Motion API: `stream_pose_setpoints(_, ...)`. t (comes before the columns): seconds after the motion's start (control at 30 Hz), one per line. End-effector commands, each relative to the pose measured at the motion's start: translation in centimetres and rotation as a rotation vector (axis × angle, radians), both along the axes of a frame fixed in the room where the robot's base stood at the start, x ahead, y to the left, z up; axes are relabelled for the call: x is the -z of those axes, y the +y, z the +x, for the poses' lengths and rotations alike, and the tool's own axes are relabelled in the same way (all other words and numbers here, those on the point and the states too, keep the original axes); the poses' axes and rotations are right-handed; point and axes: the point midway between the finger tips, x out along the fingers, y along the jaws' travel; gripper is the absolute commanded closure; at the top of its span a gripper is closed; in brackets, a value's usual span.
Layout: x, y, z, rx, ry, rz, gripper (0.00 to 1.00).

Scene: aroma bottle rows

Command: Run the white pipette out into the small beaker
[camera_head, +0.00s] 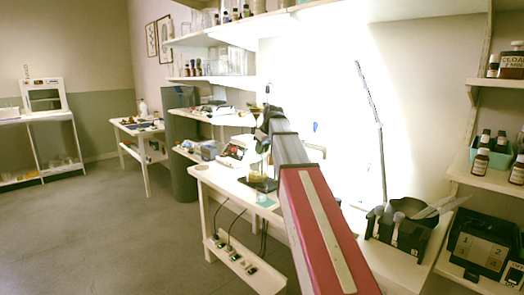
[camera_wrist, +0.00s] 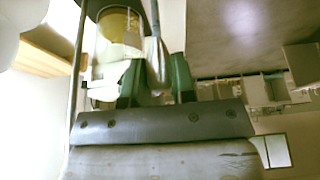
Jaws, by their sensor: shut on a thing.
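My gripper (camera_wrist: 155,82) shows in the wrist view with two dark green fingers. It is shut on a slim pale thing, which looks like the white pipette (camera_wrist: 157,58), running up between the fingers. A round glass vessel with yellow contents (camera_wrist: 121,22) is close by, up and left of the fingers. In the head view my gripper (camera_head: 266,124) is small and dark at the far end of my red and grey arm, above the white bench, and the pipette cannot be made out. A small clear greenish vessel (camera_head: 265,200), perhaps the small beaker, stands at the bench's front edge.
A stand with a thin upright rod and a dark base (camera_head: 262,185) is on the bench below my gripper. A white device (camera_head: 232,155) is behind it. A black holder with white scoops (camera_head: 397,232) is at right. Shelves with bottles and glassware hang above. The floor at left is clear.

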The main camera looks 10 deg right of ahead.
Motion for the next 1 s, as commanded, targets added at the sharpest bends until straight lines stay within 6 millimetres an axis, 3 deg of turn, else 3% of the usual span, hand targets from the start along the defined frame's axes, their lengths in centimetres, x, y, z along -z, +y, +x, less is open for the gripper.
stream_pose_setpoints(0.57,0.3,0.0,0.0,0.0,0.0,0.0,0.81)
stream_pose_setpoints(1.0,2.6,0.0,0.0,0.0,0.001,-0.001,0.81)
